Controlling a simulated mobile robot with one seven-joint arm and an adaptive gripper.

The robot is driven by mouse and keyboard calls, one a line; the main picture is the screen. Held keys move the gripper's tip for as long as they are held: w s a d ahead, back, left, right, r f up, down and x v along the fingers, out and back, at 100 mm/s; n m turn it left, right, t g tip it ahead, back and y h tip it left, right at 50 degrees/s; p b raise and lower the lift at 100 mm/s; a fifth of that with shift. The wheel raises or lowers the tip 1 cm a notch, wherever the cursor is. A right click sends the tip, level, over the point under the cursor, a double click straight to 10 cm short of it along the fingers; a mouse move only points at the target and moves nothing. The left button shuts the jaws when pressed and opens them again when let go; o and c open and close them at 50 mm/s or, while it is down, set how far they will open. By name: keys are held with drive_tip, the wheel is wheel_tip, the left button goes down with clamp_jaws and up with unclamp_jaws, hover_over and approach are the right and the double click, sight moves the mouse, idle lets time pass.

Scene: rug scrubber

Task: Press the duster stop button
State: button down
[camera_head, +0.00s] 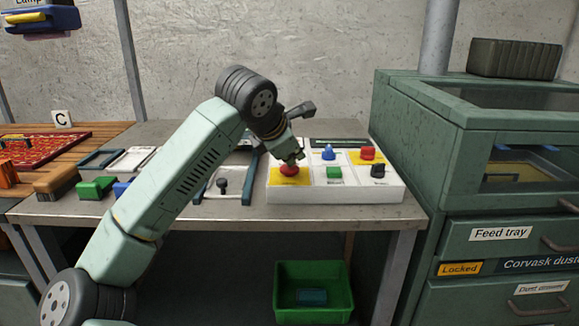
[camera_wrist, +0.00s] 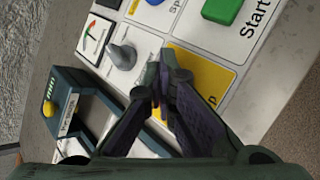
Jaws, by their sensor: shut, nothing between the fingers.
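A white control panel (camera_head: 334,196) lies on the bench and carries several buttons and knobs. At its front left, a red button (camera_head: 289,171) sits on a yellow label. In the wrist view the yellow label (camera_wrist: 204,76) shows a last letter "p"; the fingers hide its button. My gripper (camera_head: 291,158) is shut and empty, pointing down right over the red button. In the wrist view its fingertips (camera_wrist: 161,85) meet over the yellow label. I cannot tell whether they touch the button. A green button (camera_head: 334,173), labelled "Start" in the wrist view, is just right of it.
A blue knob (camera_head: 328,153), a second red control (camera_head: 367,153) on yellow and a black knob (camera_head: 377,170) share the panel. A tray-like device (camera_head: 226,190) stands close on the left. A green cabinet (camera_head: 400,130) rises at the right. A green bin (camera_head: 314,290) sits below the bench.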

sight(293, 168)
idle(0.4)
drive_tip(key=shift+r+p, duration=0.55)
drive_tip(key=shift+r, duration=0.3)
wheel_tip(293, 168, up, 5)
drive_tip(key=p, duration=0.3)
idle(0.5)
